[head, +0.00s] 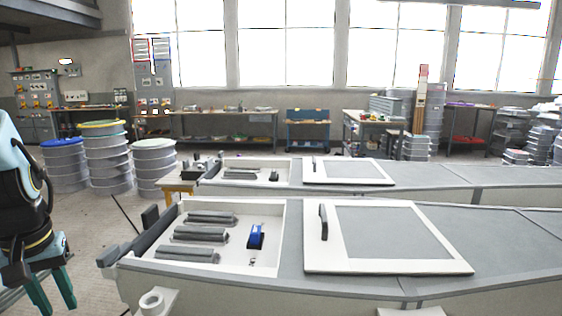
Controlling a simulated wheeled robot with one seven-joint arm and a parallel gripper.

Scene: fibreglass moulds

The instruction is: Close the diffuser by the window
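Two long pale grey units lie side by side, and the farther one (430,178) is nearer the windows. It has an open white compartment (228,162) at its left end. A flat panel (350,171) with a white frame and a dark upright handle (314,163) lies to the right of that compartment, leaving it uncovered. The nearer unit (380,286) has a like open compartment and framed panel (436,245) with a dark handle (323,222). My gripper (52,300) is at the lower left, fingers apart and empty, away from both units.
Dark grey cylinders (193,234) and a blue device (256,236) lie in the nearer compartment. A small yellow stool (178,188) stands left of the farther unit. Stacked drums (105,157) stand at the left. Open floor (105,215) lies between my arm and the units.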

